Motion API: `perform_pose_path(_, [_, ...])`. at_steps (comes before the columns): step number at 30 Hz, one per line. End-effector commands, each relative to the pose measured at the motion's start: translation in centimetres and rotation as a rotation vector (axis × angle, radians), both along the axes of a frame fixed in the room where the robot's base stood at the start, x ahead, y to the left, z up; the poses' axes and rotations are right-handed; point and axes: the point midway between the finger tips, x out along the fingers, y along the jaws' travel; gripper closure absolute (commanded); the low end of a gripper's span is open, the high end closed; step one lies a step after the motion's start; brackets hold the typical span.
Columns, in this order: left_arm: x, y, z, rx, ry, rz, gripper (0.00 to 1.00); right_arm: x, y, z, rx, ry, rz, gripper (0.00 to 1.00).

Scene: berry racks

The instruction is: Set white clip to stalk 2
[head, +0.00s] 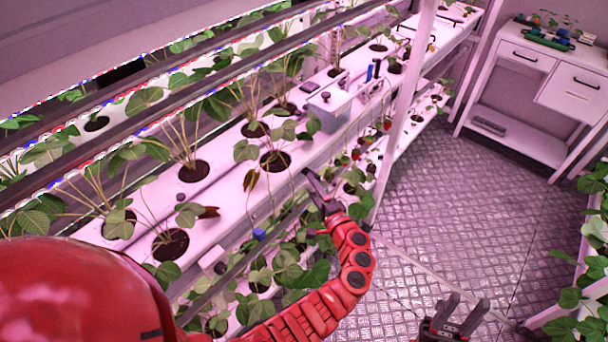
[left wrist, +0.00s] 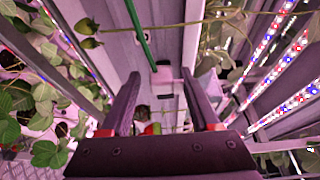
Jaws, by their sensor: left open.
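My left gripper (head: 318,188) is in front of the near edge of the white planting rack (head: 225,190). In the left wrist view its two fingers (left wrist: 158,98) are spread with nothing clasped between them. I cannot make out a white clip for certain, nor which stalk is number 2. My right gripper (head: 462,312) is open and empty over the floor at the bottom.
A small blue object (head: 259,234) is at the rack's edge. A white post (head: 405,105) rises right of my left gripper. The metal floor (head: 480,210) is clear toward a white desk (head: 545,75).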

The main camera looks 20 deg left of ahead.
Motion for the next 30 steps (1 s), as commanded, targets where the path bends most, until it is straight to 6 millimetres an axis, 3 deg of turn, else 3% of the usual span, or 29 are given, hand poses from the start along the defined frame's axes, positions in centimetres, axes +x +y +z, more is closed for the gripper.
perform_pose_path(11, [-0.01,-0.09,-0.06,0.000,0.001,-0.002,0.38,0.00,-0.01,0.09,0.000,0.000,0.000,0.60])
perform_pose_path(21, [-0.01,-0.07,-0.08,0.000,0.001,-0.002,0.97,0.00,-0.01,0.09,0.000,0.000,0.000,0.60])
perform_pose_path(30, [-0.01,-0.07,-0.08,0.000,0.001,-0.002,1.00,0.00,-0.01,0.09,0.000,0.000,0.000,0.60])
